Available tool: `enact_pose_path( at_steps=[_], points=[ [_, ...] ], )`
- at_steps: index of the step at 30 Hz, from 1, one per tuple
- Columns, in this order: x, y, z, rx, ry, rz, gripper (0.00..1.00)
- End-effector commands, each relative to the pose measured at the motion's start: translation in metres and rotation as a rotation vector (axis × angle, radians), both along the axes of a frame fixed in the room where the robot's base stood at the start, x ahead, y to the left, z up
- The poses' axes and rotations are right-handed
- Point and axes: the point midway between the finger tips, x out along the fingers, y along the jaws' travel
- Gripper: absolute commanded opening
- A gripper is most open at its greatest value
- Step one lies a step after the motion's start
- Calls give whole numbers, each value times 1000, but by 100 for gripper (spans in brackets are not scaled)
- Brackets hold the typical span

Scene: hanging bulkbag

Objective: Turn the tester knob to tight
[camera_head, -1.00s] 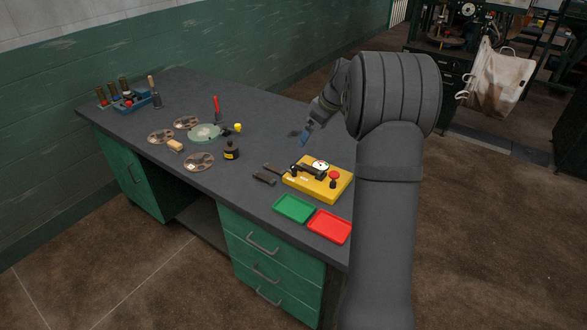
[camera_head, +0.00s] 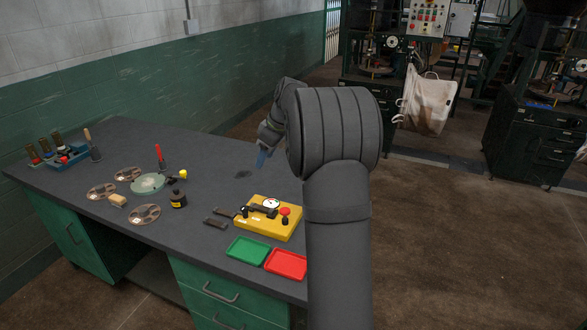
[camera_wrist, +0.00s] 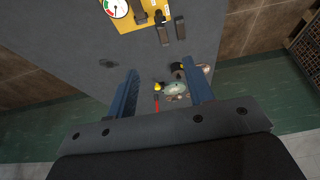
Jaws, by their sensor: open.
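The yellow tester (camera_head: 262,229) sits on the bench, with a white dial gauge, a red round-topped knob (camera_head: 285,211) and black parts on top. Its edge also shows at the top of the wrist view (camera_wrist: 131,26), with the gauge (camera_wrist: 115,8) partly cut off. I cannot tell which part is the knob that sets tightness. My gripper (camera_head: 263,158) hangs above the bench, beyond the tester. Its blue fingers are wide apart in the wrist view (camera_wrist: 160,68), with nothing between them and no contact with the tester.
Green (camera_head: 248,251) and red (camera_head: 286,264) trays lie in front of the tester. Dark blocks (camera_head: 216,223) lie to its left. Farther left are a black bottle (camera_head: 178,199), several reels, a green disc (camera_head: 148,184) and a tool rack (camera_head: 62,158). Bench beyond the tester is mostly clear.

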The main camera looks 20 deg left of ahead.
Motion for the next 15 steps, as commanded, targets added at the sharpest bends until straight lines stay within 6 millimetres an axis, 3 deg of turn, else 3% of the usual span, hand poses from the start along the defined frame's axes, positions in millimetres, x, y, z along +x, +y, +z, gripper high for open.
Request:
enact_pose_path(
  at_steps=[9,15],
  points=[
    [2,62,-27,-232,20,32,48],
    [0,91,-38,-368,5,10,48]
  ],
)
